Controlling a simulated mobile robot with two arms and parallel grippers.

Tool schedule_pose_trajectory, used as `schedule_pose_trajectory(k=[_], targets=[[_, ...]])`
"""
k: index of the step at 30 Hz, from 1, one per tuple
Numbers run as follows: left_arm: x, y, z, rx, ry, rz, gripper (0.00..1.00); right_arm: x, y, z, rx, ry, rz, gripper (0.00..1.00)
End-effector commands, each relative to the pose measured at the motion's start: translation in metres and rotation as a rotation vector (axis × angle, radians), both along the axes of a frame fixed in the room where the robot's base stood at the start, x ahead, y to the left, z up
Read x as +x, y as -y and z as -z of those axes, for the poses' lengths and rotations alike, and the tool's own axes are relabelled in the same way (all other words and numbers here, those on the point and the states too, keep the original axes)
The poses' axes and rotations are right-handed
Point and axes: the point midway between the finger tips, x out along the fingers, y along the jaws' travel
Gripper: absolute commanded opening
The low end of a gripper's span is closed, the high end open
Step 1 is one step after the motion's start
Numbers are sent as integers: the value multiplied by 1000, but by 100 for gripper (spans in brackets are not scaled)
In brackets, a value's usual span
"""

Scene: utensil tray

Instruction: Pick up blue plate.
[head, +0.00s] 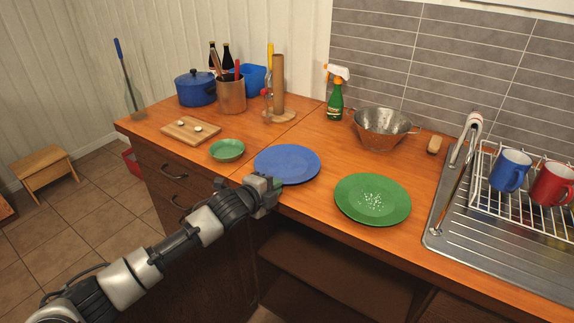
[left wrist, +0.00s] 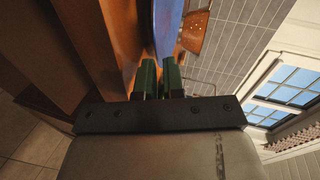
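The blue plate (head: 287,160) sits at the counter's front edge, between a green bowl and a green plate. My left gripper (head: 268,189) is at its near-left rim. In the left wrist view the two dark green fingers of the left gripper (left wrist: 160,78) are close together with only a narrow gap. The blue plate (left wrist: 168,28) shows nearly edge-on, running down to that gap, so the fingers look shut on its rim. The contact itself is mostly hidden. In the head view the plate looks flat, at or very close to counter height. My right gripper is in no view.
The green plate (head: 373,199) is to the right and the green bowl (head: 227,150) to the left. A colander (head: 381,128), spray bottle (head: 335,96) and paper-towel-like holder (head: 278,84) stand behind. The sink drainer (head: 490,240) is at the right. Open shelves lie below the counter.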

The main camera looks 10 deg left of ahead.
Motion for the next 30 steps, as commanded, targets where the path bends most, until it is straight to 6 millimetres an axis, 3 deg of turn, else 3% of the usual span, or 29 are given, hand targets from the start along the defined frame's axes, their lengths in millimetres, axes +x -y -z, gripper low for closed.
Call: schedule_pose_trajectory(k=[9, 16, 18, 30], targets=[[26, 11, 8, 0, 0, 0, 8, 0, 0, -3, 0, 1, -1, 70], [26, 11, 9, 0, 0, 0, 8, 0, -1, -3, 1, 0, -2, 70], [26, 11, 9, -1, 0, 0, 0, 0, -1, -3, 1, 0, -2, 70], [26, 11, 8, -2, 2, 0, 0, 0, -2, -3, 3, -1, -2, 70]])
